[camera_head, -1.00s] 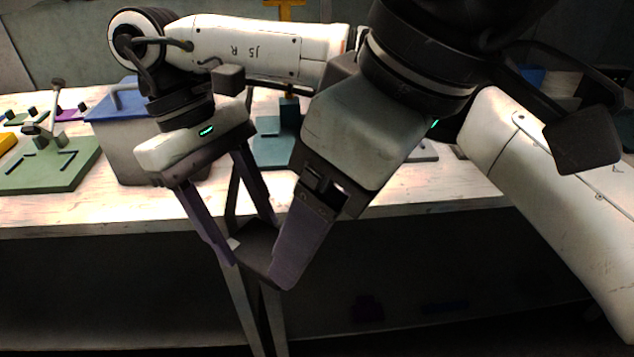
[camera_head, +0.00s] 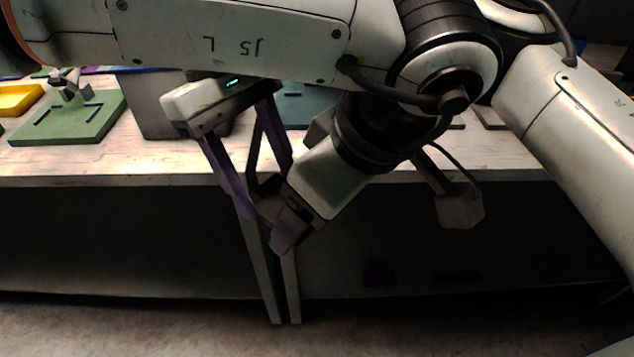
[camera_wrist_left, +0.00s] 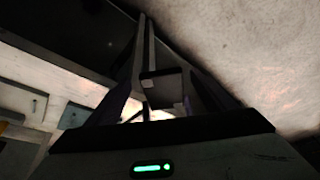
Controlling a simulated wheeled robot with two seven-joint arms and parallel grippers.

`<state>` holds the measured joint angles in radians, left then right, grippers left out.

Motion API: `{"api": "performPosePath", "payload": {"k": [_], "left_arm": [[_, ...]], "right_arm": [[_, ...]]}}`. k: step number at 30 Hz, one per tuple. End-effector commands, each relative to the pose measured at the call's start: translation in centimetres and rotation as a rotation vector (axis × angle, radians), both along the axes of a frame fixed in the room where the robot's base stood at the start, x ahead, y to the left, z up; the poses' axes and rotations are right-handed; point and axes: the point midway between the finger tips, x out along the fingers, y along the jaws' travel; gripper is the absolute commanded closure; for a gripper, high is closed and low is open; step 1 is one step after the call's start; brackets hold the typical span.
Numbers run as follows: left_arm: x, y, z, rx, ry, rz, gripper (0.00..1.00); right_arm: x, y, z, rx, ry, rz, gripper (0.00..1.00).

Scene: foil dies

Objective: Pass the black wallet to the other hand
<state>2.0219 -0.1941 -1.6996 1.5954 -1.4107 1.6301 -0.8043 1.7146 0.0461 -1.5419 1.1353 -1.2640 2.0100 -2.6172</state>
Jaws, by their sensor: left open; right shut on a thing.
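The black wallet (camera_head: 266,188) is a small dark shape between the two grippers, in front of the table edge, mostly covered by their fingers. In the left wrist view, a dark block that looks like the wallet (camera_wrist_left: 166,90) shows between the left fingers. Whether these fingers touch it I cannot tell.
The floor in front is clear.

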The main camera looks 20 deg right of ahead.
Motion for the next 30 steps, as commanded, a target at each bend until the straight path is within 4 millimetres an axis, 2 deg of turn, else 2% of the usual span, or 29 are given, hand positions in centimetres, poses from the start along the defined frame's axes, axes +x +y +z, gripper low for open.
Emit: {"api": "performPosePath", "payload": {"k": [9, 17, 18, 21, 30], "left_arm": [[0.07, 0.07, -0.22, 0.001, 0.001, 0.000, 0.25], [0.08, 0.04, -0.19, 0.000, 0.000, 0.001, 0.68], [0.09, 0.04, -0.17, -0.001, -0.001, 0.001, 0.69], [0.08, 0.03, -0.16, 0.000, 0.000, 0.001, 0.69], [0.08, 0.05, -0.17, 0.000, 0.000, 0.000, 0.69]], "right_arm": [[0.00, 0.00, 0.02, 0.000, 0.000, 0.000, 0.69], [-0.01, 0.02, 0.02, 0.001, 0.001, 0.000, 0.69], [-0.02, 0.02, 0.02, 0.001, 0.001, 0.001, 0.43], [-0.01, 0.03, 0.02, 0.001, 0.001, 0.001, 0.26], [0.00, 0.01, 0.09, 0.000, 0.000, 0.000, 0.24]]}}
